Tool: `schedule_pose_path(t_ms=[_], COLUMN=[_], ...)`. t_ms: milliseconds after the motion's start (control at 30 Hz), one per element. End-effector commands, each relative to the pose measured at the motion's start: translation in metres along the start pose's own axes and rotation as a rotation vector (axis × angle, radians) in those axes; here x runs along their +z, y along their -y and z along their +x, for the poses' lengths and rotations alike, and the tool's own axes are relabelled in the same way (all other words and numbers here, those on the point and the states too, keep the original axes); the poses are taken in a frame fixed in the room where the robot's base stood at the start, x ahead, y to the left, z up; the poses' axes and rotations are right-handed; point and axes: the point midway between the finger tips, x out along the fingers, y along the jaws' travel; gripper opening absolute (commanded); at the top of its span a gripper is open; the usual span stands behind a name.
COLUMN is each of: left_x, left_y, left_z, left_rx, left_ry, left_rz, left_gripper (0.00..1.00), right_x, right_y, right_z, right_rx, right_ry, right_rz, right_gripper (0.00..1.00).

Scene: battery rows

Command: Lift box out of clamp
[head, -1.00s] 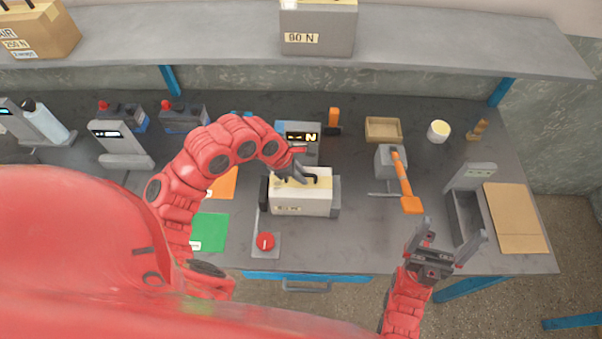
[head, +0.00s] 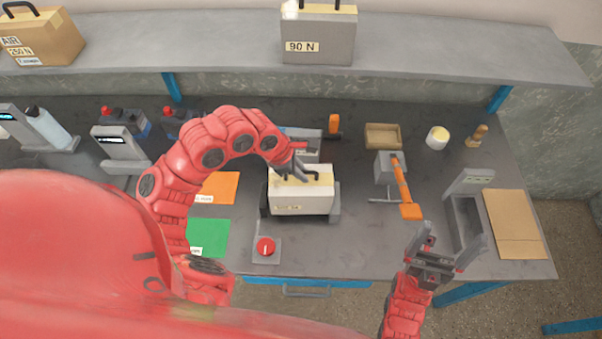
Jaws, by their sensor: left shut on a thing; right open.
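A white box (head: 300,200) with a cream top and a dark handle stands at the middle of the bench. It sits above and between the grey jaws of the clamp (head: 335,208), whose side blocks show low at its left and right. My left gripper (head: 296,172) is shut on the box's handle at the top; the fingertips are partly hidden by the arm. Whether the box's underside is clear of the clamp I cannot tell. My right gripper (head: 434,243) is open and empty over the front right of the bench, apart from the box.
A grey vise with an orange handle (head: 402,182) stands to the right, near a wooden tray (head: 383,136). Green (head: 208,237) and orange (head: 218,187) sheets lie left. A shelf (head: 420,62) runs above the back.

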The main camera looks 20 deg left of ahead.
Motion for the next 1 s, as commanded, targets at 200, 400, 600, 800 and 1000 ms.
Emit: schedule_pose_path(t_ms=[200, 400, 600, 800, 1000], left_x=[0.006, 0.010, 0.014, 0.019, 0.022], left_y=[-0.003, -0.004, -0.005, -0.007, -0.008], left_z=[-0.013, -0.023, -0.033, -0.043, -0.051], left_rx=[0.003, 0.002, 0.002, 0.003, 0.003], left_ry=[0.003, 0.001, 0.001, 0.002, 0.002], left_rz=[0.000, 0.001, 0.001, 0.002, 0.002], left_gripper=[0.00, 0.00, 0.00, 0.00, 0.00], right_x=[-0.001, -0.001, -0.001, -0.002, -0.002], right_y=[0.000, 0.000, 0.000, -0.001, -0.001], right_z=[0.004, 0.006, 0.009, 0.011, 0.012], right_rx=[0.000, 0.000, 0.000, 0.000, 0.000], right_ry=[0.000, 0.000, 0.000, 0.000, 0.000], right_rz=[0.000, 0.000, 0.000, 0.000, 0.000], right_gripper=[0.94, 0.94, 0.94, 0.94, 0.94])
